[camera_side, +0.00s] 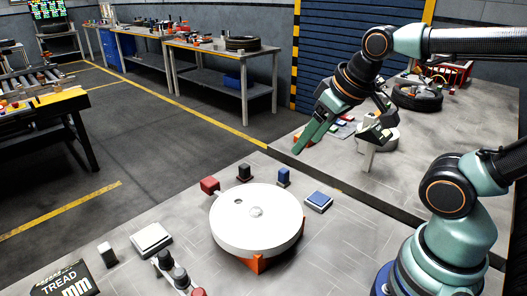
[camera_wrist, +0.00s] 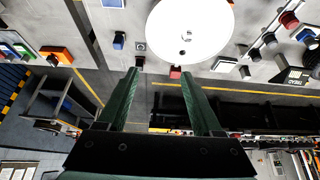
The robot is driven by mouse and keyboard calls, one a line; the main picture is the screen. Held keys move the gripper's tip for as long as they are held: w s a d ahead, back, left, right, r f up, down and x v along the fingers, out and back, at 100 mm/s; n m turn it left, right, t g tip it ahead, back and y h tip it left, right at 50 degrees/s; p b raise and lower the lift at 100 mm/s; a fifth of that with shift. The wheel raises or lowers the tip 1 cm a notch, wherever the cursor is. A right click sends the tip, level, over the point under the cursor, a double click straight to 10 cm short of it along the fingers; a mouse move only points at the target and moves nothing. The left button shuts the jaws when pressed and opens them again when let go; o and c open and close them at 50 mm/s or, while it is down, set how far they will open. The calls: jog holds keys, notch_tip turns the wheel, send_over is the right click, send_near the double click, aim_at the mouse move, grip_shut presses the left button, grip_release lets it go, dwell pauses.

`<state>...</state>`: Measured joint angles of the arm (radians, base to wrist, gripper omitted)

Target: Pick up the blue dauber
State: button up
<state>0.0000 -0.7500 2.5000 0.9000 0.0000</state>
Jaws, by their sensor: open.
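The blue dauber (camera_side: 284,176) stands upright on the grey table behind the white round disc, a small blue block with a dark top. In the wrist view the blue dauber (camera_wrist: 119,40) shows at upper left, beyond the left fingertip. My gripper (camera_side: 335,143) is above and to the right of it in the side view, apart from it. In the wrist view my gripper (camera_wrist: 158,72) shows two green fingers spread wide with nothing held between them.
The white disc (camera_side: 257,228) sits on an orange base. A black dauber (camera_side: 244,172) and a red block (camera_side: 209,186) stand to the left of the blue dauber. A blue-topped pad (camera_side: 318,200) lies to its right. A workbench (camera_side: 225,62) stands farther back.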

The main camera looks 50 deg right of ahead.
jog(key=shift+o, duration=0.6)
jog(key=shift+w, duration=0.1)
